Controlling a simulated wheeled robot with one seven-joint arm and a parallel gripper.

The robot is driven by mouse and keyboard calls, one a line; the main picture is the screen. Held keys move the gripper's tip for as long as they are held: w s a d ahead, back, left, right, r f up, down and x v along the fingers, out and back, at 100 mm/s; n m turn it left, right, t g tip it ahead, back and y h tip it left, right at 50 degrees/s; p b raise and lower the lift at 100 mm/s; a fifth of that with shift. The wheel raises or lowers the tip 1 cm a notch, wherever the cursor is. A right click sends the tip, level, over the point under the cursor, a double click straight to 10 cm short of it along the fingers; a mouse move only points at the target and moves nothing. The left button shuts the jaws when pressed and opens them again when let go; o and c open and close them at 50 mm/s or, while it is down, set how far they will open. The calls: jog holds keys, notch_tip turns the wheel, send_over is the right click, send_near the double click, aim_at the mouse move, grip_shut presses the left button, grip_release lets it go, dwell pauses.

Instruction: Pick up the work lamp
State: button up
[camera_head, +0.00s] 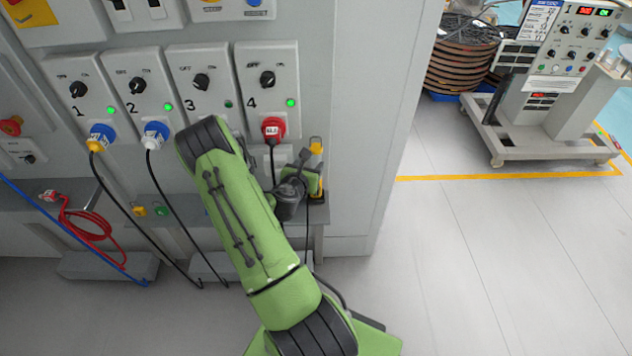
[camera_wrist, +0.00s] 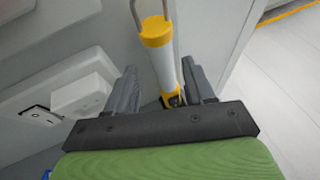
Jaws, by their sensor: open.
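The work lamp (camera_wrist: 163,62) stands upright between my gripper's fingers in the wrist view. It has a white body, a yellow cap, a metal hook on top and a yellow and black lower part. In the head view its yellow top (camera_head: 316,149) shows at the right end of the shelf, partly hidden behind my gripper. My gripper (camera_wrist: 159,68) is open, with one finger on each side of the lamp and gaps showing beside the lamp body. The lamp's base is partly hidden by the gripper.
The grey wall panel with numbered switch boxes (camera_head: 265,90) is close behind the lamp. A white socket box (camera_wrist: 82,95) is left of the fingers. The floor (camera_head: 470,260) at right is open, with a wheeled machine (camera_head: 545,115) beyond.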

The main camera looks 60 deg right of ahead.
aim_at(314, 160)
jog(key=x, duration=0.5)
jog(key=shift+d, duration=0.2)
jog(key=shift+s, duration=0.1)
grip_shut()
